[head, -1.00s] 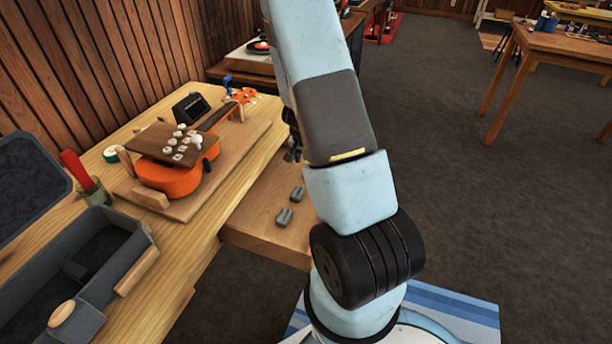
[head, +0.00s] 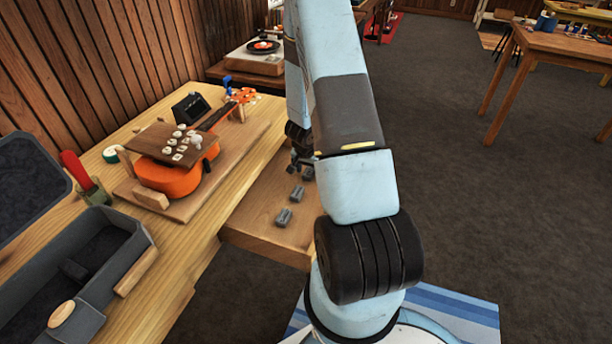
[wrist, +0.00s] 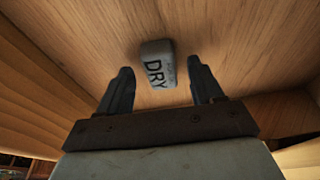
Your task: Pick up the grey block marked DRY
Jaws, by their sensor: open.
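In the wrist view, the grey block marked DRY (wrist: 157,64) lies on a wooden surface, its dark lettering facing up. My gripper (wrist: 160,76) is open, its two dark fingers on either side of the block in the picture. The block appears just beyond the fingertips, and nothing is held. In the head view, my gripper (head: 300,163) is over the low wooden shelf (head: 258,225), partly hidden by my arm. Three small grey blocks lie there: a near one (head: 284,217), a middle one (head: 296,194) and a far one (head: 308,174). Their markings are too small to read there.
The workbench (head: 190,240) on the left carries an orange ukulele (head: 172,178) on a wooden board. An open grey case (head: 125,232) and a red-handled tool (head: 75,170) are nearer. Floor is free to the right, before another table (head: 560,43).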

